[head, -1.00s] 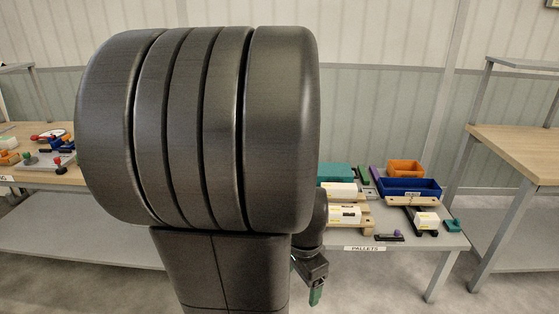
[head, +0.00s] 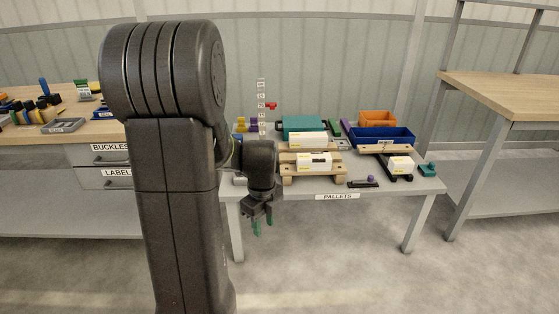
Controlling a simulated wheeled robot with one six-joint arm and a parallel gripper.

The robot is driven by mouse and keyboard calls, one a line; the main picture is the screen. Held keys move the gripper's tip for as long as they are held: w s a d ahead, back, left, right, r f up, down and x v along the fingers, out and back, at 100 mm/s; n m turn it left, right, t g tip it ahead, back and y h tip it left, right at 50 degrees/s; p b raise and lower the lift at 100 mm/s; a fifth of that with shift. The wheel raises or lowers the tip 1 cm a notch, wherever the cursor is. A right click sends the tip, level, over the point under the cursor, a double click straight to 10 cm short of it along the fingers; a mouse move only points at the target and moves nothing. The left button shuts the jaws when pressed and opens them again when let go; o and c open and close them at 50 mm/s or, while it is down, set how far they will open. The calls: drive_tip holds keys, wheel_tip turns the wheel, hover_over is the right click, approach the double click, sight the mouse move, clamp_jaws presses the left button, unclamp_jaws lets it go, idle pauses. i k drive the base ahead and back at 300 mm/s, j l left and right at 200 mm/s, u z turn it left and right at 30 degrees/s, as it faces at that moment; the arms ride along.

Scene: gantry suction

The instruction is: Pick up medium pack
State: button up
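Several white packs with yellow marks are on the table labelled PALLETS (head: 432,187). One white pack (head: 308,140) lies at the back on a wooden pallet, another white pack (head: 314,160) lies in front of it on a wooden pallet (head: 300,178), and a smaller white pack (head: 400,165) sits at the right. I cannot tell by label which is the medium pack. My gripper (head: 262,222) hangs at the table's front left, left of the packs, pointing down. Its green-tipped fingers are apart and nothing is between them.
A blue bin (head: 383,137) and an orange bin (head: 377,118) stand at the back right, a teal box (head: 303,125) at the back. A dark tool (head: 363,183) lies near the front edge. A wooden bench (head: 505,96) is at right. The floor in front is clear.

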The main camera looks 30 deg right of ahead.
sight(316, 162)
drive_tip(key=i+l+u, duration=0.1)
drive_tip(key=l+u, duration=0.35)
drive_tip(key=l, duration=0.3)
drive_tip(key=l+u, duration=0.45)
drive_tip(key=l, duration=0.35)
drive_tip(key=k+l+u, duration=0.1)
drive_tip(key=l+u, duration=0.35)
drive_tip(key=l, duration=0.3)
drive_tip(key=k+l, duration=0.1)
drive_tip(key=l, duration=0.65)
drive_tip(key=k+l, duration=0.15)
drive_tip(key=l, duration=0.25)
drive_tip(key=k+l, duration=0.1)
drive_tip(key=l, duration=0.3)
drive_tip(key=u, duration=0.05)
